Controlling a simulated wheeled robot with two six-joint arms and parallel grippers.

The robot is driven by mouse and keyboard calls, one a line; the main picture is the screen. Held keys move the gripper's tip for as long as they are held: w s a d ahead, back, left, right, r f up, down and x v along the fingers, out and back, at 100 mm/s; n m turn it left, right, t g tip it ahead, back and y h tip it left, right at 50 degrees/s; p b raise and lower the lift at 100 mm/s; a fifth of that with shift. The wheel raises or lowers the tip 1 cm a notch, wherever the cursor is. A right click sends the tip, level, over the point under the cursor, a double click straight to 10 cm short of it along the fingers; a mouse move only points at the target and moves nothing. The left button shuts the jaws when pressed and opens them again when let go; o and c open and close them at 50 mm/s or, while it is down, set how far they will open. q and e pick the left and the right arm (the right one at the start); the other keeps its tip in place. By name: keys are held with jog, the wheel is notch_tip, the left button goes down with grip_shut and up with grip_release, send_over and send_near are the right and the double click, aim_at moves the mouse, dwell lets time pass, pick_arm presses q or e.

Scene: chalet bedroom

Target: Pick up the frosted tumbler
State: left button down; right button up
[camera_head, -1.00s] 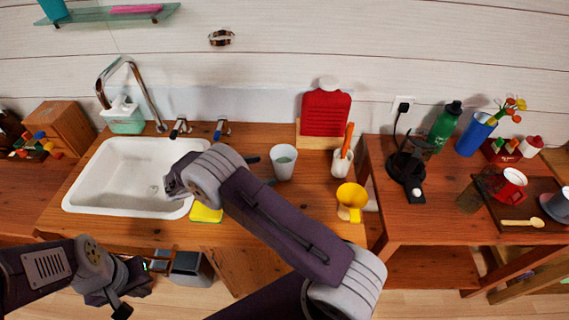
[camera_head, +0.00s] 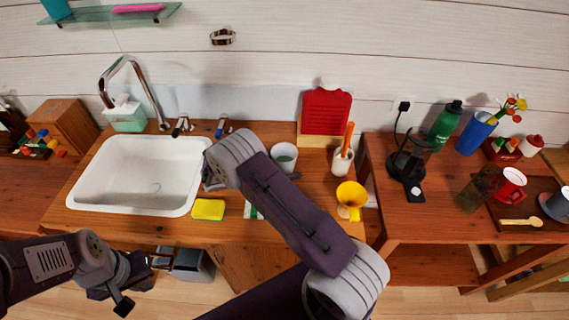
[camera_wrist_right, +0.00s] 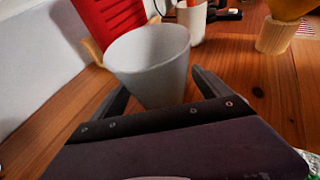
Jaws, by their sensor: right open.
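The frosted tumbler (camera_head: 285,152), a pale grey-white cup, stands upright on the wooden counter. In the head view my right arm partly covers it. In the right wrist view the tumbler (camera_wrist_right: 155,60) is large and close. My right gripper (camera_wrist_right: 160,84) is open, with one finger on each side of the tumbler's lower part; whether they touch it I cannot tell. In the head view my forearm hides the right fingers. My left gripper (camera_head: 122,298) hangs low at the left, in front of the counter and away from the tumbler; its jaws are unclear.
Behind the tumbler stands a red board (camera_head: 326,112). To its right are a white holder (camera_head: 342,162) with an orange-handled tool and a yellow cup-like item (camera_head: 350,195). A yellow sponge (camera_head: 208,210) lies by the sink (camera_head: 135,175). A side table (camera_head: 430,222) stands at the right.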

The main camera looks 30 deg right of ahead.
aim_at(293, 156)
jog(key=c, duration=1.7)
jog(key=shift+r, duration=0.2)
jog(key=shift+r, duration=0.3)
notch_tip(293, 156, up, 3)
jog(key=s+r, duration=0.2)
jog(key=s, duration=0.2)
jog(key=s+r, duration=0.2)
jog(key=s, duration=0.1)
jog(key=s+r, duration=0.3)
jog(key=s, duration=0.1)
jog(key=shift+s+r, duration=0.1)
jog(key=shift+s, duration=0.25)
